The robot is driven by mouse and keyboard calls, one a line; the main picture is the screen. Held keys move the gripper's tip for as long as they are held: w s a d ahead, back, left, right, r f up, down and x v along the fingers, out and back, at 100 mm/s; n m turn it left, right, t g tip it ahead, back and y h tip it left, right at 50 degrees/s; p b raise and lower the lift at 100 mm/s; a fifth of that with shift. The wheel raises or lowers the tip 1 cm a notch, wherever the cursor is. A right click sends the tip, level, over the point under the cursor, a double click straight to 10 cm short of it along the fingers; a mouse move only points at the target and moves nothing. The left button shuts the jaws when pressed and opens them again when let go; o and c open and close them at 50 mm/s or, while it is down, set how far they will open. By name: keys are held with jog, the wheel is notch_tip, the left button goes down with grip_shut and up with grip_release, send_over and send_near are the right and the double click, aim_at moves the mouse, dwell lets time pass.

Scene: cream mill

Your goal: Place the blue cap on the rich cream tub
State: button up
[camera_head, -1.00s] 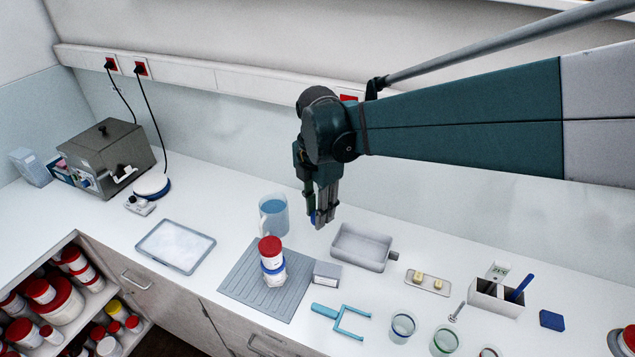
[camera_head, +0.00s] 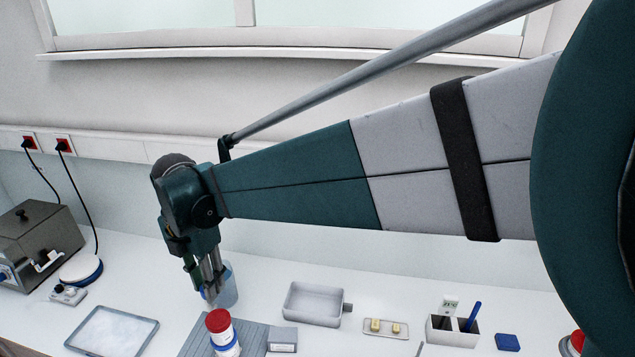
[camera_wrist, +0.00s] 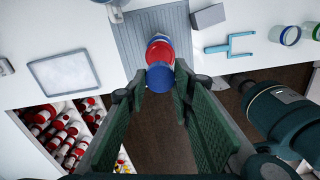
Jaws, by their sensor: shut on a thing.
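My gripper (camera_head: 208,291) is shut on a small blue cap (camera_wrist: 160,77), which sits between the fingertips in the wrist view. In the head view only a sliver of blue shows at the tips. A white tub (camera_head: 226,338) with a red top and a blue band stands upright on the grey ribbed mat (camera_head: 192,342); its lower part is cut off by the frame. In the wrist view its red top (camera_wrist: 159,52) shows just beyond the held cap, which partly covers it. I cannot read its label. My gripper is above the counter, apart from the tub.
A clear jug of blue liquid (camera_head: 228,287) stands close behind my gripper. A small grey box (camera_head: 282,340) is right of the tub. A grey tray (camera_head: 313,304) stands farther right, a flat white tray (camera_head: 112,333) to the left. Shelves of red-lidded tubs (camera_wrist: 62,140) are below the counter.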

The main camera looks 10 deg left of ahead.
jog(key=shift+f, duration=0.1)
send_over(217, 319)
jog(key=shift+f, duration=2.8)
jog(key=shift+f, duration=2.1)
jog(key=shift+f, duration=0.2)
jog(key=o, duration=0.7)
jog(key=shift+c, duration=0.2)
jog(key=shift+r, duration=0.25)
notch_tip(217, 319, up, 12)
jog(key=shift+f, duration=0.1)
